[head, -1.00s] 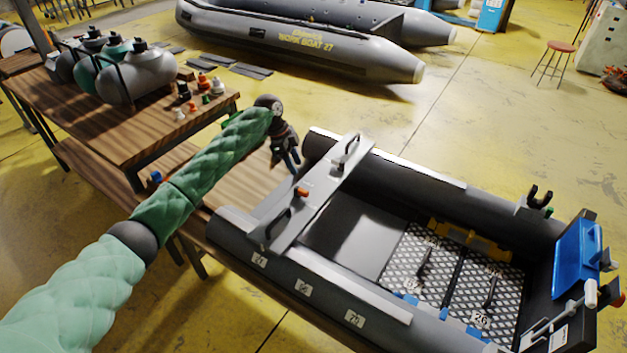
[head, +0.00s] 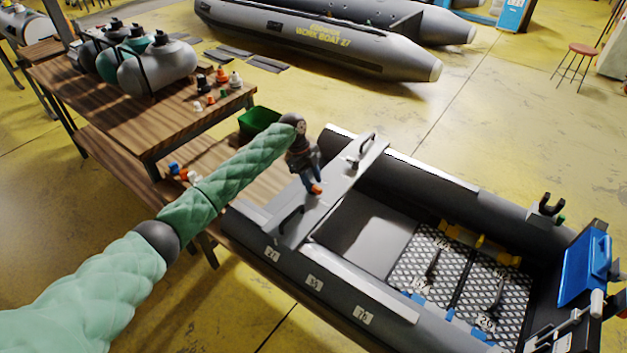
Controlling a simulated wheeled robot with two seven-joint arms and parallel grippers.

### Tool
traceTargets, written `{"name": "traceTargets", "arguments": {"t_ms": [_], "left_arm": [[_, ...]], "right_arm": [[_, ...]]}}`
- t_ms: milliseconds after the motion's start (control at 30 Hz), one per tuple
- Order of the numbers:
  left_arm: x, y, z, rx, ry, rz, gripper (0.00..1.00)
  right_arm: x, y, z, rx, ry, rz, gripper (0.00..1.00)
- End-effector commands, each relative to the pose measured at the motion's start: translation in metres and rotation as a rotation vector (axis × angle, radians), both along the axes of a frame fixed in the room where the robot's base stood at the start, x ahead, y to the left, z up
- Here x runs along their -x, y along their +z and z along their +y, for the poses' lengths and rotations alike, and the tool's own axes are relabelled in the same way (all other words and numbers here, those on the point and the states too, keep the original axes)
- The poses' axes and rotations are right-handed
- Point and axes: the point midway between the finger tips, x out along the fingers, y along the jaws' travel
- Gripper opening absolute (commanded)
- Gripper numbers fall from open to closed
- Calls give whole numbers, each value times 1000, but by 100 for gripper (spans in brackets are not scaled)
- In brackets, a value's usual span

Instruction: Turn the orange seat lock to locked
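The orange seat lock (head: 316,189) is a small knob on the grey seat board (head: 335,196) that lies across the inflatable boat (head: 365,285). My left gripper (head: 314,184) comes down from above, with its fingertips right at the lock. The fingers cover part of the knob, so I cannot tell whether they grip it or only surround it. Which way the lock is turned is not clear. My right gripper is not in view.
Black handles (head: 291,219) stand on the seat board on both sides of the lock. A wooden table (head: 150,115) with tanks and small coloured caps is at the left. A green bin (head: 258,121) sits behind my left arm. A blue box (head: 585,265) is at the boat's right end.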

Motion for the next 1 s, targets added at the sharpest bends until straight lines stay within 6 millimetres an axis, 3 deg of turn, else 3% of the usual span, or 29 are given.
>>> {"name": "traceTargets", "arguments": {"t_ms": [500,700,1000], "left_arm": [[3,-13,-5,1,0,-1,38],[3,-13,-5,1,0,-1,1],[3,-13,-5,1,18,-2,0]], "right_arm": [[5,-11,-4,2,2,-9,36],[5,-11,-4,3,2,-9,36],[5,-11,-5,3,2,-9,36]]}}
